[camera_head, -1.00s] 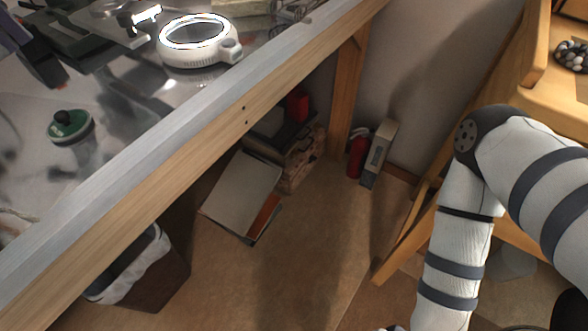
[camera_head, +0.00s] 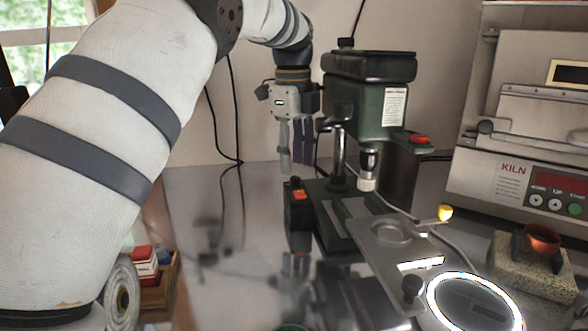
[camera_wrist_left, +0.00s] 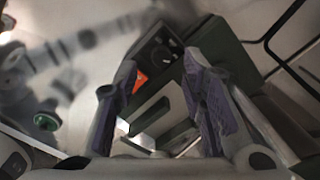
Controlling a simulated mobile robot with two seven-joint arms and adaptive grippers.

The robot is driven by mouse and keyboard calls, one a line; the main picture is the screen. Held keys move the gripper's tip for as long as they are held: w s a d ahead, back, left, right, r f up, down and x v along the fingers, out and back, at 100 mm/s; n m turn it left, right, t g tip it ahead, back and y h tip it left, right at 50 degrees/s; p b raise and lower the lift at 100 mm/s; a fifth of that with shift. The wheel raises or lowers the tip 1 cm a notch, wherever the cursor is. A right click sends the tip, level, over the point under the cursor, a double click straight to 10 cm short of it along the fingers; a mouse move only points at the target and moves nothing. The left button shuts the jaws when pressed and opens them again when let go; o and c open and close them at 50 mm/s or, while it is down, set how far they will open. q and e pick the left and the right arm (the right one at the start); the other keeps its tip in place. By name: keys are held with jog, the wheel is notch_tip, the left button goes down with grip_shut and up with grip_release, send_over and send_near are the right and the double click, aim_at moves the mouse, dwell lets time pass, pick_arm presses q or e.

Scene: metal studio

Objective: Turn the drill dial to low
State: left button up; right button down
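A dark green drill press (camera_head: 367,108) stands on the metal table in the head view. A black control box (camera_head: 298,208) with an orange switch sits beside its base. In the left wrist view, a round dark dial (camera_wrist_left: 160,55) shows on top of this box, near the orange switch (camera_wrist_left: 140,80); its setting is too small and blurred to read. My left gripper (camera_head: 297,162) hangs above the box, pointing down, open and empty. Its purple-padded fingers (camera_wrist_left: 160,75) are spread in the left wrist view, apart from the box. My right gripper is not in view.
A kiln (camera_head: 515,165) stands at the right. A ring lamp (camera_head: 472,300), a metal plate (camera_head: 405,248) with a yellow knob and a copper bowl (camera_head: 541,238) are at the front right. A black cable (camera_head: 240,130) hangs behind. The table (camera_head: 215,250) left of the box looks clear.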

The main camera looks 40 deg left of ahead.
aim_at(295, 177)
pick_arm(q)
jog(key=shift+w+f, duration=0.1)
jog(key=shift+f, duration=1.55)
jog(key=shift+c, duration=0.4)
grip_shut()
